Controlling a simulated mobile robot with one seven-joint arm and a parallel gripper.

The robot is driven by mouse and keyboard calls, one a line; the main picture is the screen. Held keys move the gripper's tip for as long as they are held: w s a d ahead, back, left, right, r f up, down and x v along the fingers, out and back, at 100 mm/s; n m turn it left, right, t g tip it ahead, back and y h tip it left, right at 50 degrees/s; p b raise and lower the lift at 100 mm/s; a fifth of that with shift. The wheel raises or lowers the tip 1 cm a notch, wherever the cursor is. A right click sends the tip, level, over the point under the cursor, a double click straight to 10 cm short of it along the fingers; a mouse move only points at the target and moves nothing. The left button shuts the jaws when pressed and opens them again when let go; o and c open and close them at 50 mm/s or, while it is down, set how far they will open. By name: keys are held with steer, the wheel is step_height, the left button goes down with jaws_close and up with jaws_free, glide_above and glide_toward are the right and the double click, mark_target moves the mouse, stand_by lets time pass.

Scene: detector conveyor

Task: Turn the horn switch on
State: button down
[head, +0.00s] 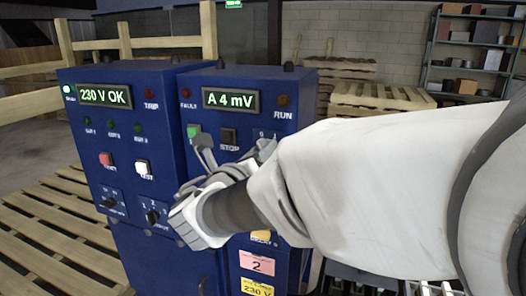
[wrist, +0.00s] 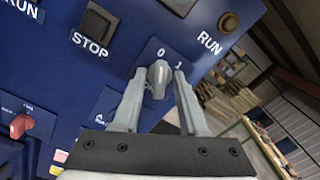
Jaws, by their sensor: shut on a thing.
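A grey rotary knob (wrist: 158,76) sits on a dark blue panel plate marked 0 and 1 in the wrist view. My gripper (wrist: 160,80) is shut on this knob, one finger on each side. The knob stands roughly upright in the picture, its top between the two marks; I cannot tell which mark it points to. No horn label can be read on its plate. In the head view my arm and hand cover the knob; only the plate's marks (head: 268,133) show above my wrist.
The right cabinet carries a display (head: 231,99) reading A 4 mV, a STOP button (head: 228,135) and an amber RUN lamp (head: 284,100). The left cabinet has a display (head: 104,95) reading 230 V OK and two small knobs. A red knob (wrist: 21,124) shows in the wrist view. Pallets stand around.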

steer(key=shift+f+m+b, duration=0.1)
steer(key=shift+m+b, duration=0.2)
steer(key=shift+b, duration=0.1)
steer(key=shift+d+m+b, duration=0.15)
steer(key=shift+m+b, duration=2.65)
steer(key=shift+b, duration=0.2)
steer(key=shift+d+m+b, duration=0.1)
steer(key=shift+m+b, duration=2.7)
steer(key=shift+b, duration=0.2)
steer(key=c, duration=0.8)
jaws_free()
steer(key=shift+s+a, duration=0.1)
steer(key=shift+s, duration=0.15)
